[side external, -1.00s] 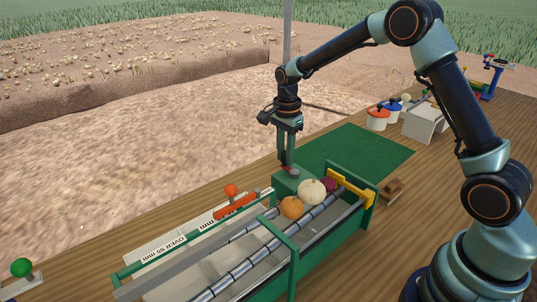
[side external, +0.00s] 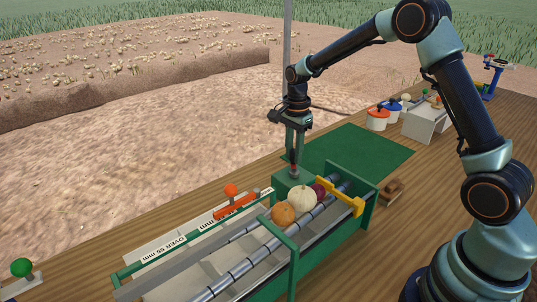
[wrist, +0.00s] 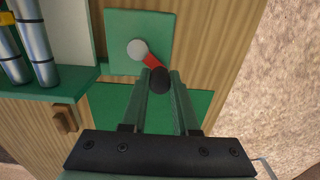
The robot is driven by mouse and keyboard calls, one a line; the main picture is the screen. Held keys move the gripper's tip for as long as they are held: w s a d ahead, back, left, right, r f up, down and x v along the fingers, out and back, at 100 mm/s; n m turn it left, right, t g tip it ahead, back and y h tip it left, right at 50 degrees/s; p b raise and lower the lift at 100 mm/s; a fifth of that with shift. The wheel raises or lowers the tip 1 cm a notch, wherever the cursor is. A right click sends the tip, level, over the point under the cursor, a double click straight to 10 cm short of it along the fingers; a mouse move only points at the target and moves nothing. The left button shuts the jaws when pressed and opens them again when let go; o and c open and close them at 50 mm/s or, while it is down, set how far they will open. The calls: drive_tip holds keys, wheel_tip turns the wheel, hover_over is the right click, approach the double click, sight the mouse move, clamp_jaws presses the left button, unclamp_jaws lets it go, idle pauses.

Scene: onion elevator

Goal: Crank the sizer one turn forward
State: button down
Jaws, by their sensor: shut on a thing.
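The sizer (side external: 368,215) is a green-framed bed with grey rollers (side external: 240,266). An orange onion (side external: 283,213), a white onion (side external: 302,199) and a dark red onion (side external: 319,190) sit in a row on the rollers near the yellow bar. The crank has a red arm and a pale round hub (wrist: 138,50) on a green box at the sizer's far side. My gripper (side external: 294,168) points down over this box. In the wrist view my gripper (wrist: 160,82) is shut on the crank's dark knob (wrist: 160,79), to the lower right of the hub.
A yellow bar (side external: 345,196) crosses the sizer's right end. A green mat (side external: 355,153) lies behind. Lidded pots (side external: 377,119) and a pale bin (side external: 424,122) stand at the back right. A brown wooden block (side external: 392,190) lies right of the sizer.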

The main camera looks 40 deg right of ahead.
drive_tip(key=shift+s, duration=0.15)
drive_tip(key=shift+s+d, duration=0.35)
drive_tip(key=shift+s, duration=0.2)
idle(0.5)
drive_tip(key=shift+s+d, duration=0.2)
drive_tip(key=shift+s, duration=0.8)
drive_tip(key=shift+s+a, duration=0.1)
drive_tip(key=shift+s, duration=0.25)
